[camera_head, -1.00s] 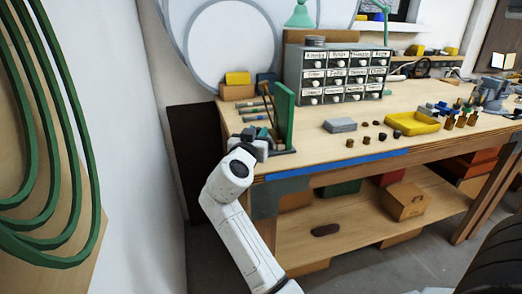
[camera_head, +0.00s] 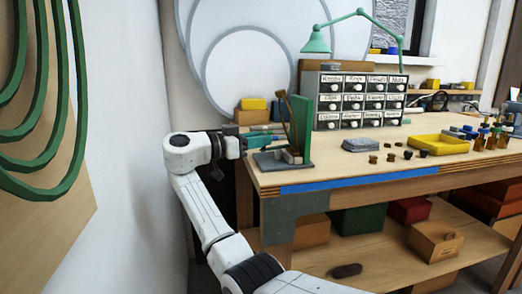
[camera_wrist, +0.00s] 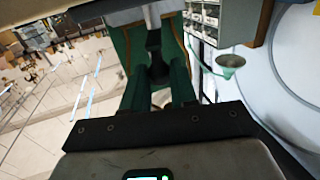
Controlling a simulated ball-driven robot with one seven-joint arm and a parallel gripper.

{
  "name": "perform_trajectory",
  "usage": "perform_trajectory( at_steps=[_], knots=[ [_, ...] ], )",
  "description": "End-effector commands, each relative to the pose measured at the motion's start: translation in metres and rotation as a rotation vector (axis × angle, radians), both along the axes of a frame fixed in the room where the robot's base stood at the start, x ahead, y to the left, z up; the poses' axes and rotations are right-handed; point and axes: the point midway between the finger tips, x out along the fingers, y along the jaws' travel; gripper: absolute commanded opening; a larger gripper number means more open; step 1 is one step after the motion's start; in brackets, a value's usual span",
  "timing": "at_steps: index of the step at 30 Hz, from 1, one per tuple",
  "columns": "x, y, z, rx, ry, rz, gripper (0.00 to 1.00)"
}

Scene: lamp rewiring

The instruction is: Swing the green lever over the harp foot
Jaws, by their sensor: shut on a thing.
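At the bench's near left corner a green upright board (camera_head: 301,130) stands on a flat grey base (camera_head: 270,164). A thin brown upright piece (camera_head: 287,112) shows beside the board. My gripper (camera_head: 248,143) reaches in from the left, level with the fixture's lower part. In the wrist view its fingers (camera_wrist: 160,82) are closed around a dark stem (camera_wrist: 153,48), apparently the lever's grip, with green behind. The lever's full length and its contact with the foot are hidden.
A grey drawer cabinet (camera_head: 360,100), a green desk lamp (camera_head: 316,42) and a yellow tray (camera_head: 438,145) stand farther back. A grey block (camera_head: 361,145) and small brown parts lie right of the fixture. Blue tape (camera_head: 360,178) marks the front edge.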

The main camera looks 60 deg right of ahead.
Motion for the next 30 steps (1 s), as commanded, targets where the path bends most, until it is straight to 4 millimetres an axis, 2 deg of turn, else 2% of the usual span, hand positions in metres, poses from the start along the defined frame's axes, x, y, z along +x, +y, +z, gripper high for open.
perform_trajectory(
  at_steps=[13,30],
  knots=[
    [0.009,-0.0077,-0.0004,0.002,0.002,-0.179,0.0],
    [0.0108,-0.0108,-0.0009,0.002,-0.001,-0.244,0.0]
  ],
)
